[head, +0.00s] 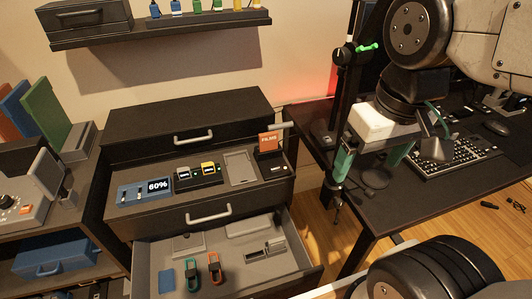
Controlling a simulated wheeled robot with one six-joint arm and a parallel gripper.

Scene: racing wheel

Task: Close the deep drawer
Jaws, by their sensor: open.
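A dark cabinet (190,112) stands left of centre. Its lowest visible drawer (296,262), the only one plainly pulled out, is open toward me and its front edge runs near the bottom of the view. Inside lie a green carabiner-like item (191,274), an orange one (215,268), a blue piece (166,281) and grey boxes. The drawer's own handle is not visible. My gripper (366,178) is open and empty, with teal fingers pointing down. It hangs right of the drawer, beside the desk, apart from the cabinet.
A closed front with a handle (208,214) sits above the open drawer. The ledge over it holds a 60% display (158,186) and a FILMS box (269,142). A black desk (440,195) with a keyboard (448,155) stands right. Wooden floor (335,232) shows between.

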